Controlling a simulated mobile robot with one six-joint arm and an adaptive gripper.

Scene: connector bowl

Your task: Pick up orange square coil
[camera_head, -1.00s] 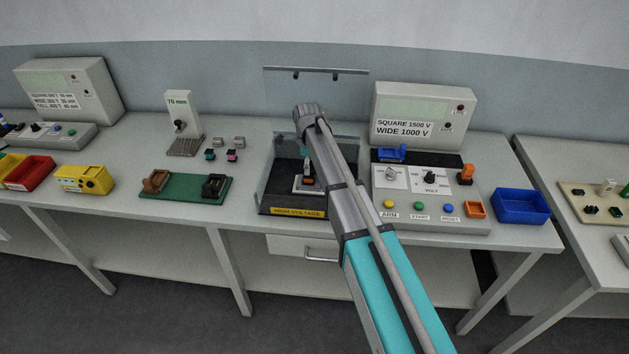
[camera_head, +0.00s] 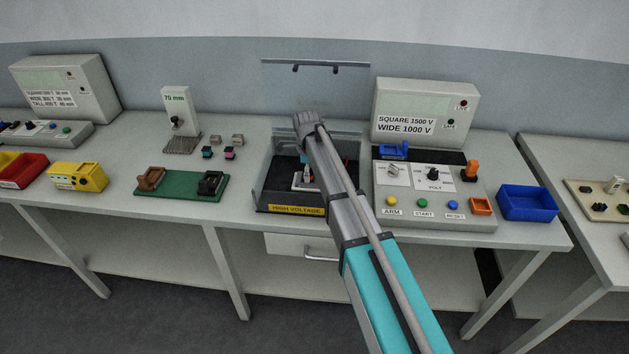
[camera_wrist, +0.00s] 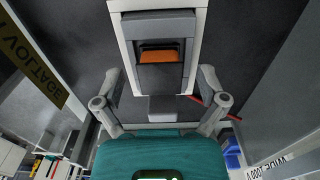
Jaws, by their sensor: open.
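The orange square coil (camera_wrist: 160,55) sits in a white and grey holder (camera_wrist: 118,28) inside the high-voltage box (camera_head: 262,196). In the wrist view a dark block covers part of the coil, and only an orange band shows. My gripper (camera_wrist: 160,82) is open, its two grey fingers spread to the left and right of the holder's near end. The coil lies between the finger lines but farther up the picture, and I see no finger touching it. In the head view my arm hides the coil and most of my gripper.
The box has clear side walls and a raised clear lid (camera_head: 315,80). The control panel (camera_head: 435,205) stands close on its right, with a blue bin (camera_head: 527,203) beyond. A green board (camera_head: 180,187) lies to its left.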

